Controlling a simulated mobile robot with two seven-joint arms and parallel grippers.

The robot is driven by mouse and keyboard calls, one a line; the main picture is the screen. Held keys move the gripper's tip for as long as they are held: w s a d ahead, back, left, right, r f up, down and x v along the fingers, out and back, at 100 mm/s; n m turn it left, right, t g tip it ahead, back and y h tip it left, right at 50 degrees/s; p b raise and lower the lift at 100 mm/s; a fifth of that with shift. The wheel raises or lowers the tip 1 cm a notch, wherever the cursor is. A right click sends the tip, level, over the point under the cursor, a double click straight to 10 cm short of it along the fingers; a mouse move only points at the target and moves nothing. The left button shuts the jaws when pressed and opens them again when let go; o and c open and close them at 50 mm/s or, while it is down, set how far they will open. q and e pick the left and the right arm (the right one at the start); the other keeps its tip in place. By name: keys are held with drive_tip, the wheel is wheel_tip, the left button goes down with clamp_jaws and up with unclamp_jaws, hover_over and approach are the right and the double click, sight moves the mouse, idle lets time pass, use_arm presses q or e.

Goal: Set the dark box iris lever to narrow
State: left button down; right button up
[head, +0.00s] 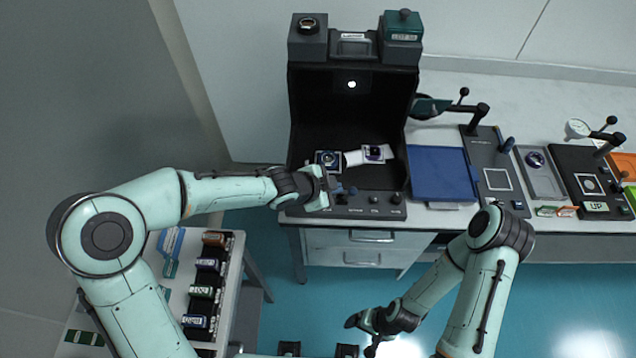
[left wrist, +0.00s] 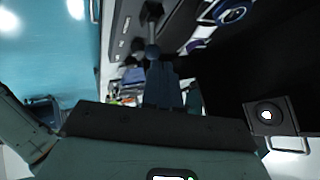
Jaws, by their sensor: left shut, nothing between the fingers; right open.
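The dark box (head: 300,130) is a black open-fronted enclosure at the top centre of the head view. A bright round spot (head: 351,84) shows on its back wall; it also appears in the left wrist view (left wrist: 267,114). A control panel (head: 376,211) with several knobs runs along its front edge. My left gripper (head: 338,188) is shut and empty over the left part of this panel. In the left wrist view, a round-headed lever (left wrist: 152,50) stands just beyond the fingertips (left wrist: 161,72); contact is unclear. Lever markings are unreadable. My right gripper (head: 362,334) is open, low over the floor.
Two optical mounts (head: 328,160) (head: 374,153) stand inside the box near my left gripper. A blue mat (head: 438,172) and instrument stands (head: 494,175) lie right of it on the bench. A rack of labelled items (head: 205,265) is at lower left. The floor in front is clear.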

use_arm(q)
drive_tip(key=p+v, duration=0.3)
drive_tip(key=v, duration=0.8)
drive_tip(key=shift+a+r, duration=0.2)
drive_tip(key=shift+r, duration=0.05)
use_arm(e)
drive_tip(key=w+r, duration=0.5)
drive_tip(key=shift+w+t, duration=0.15)
drive_tip(key=shift+t, duration=0.25)
drive_tip(key=shift+r, duration=0.1)
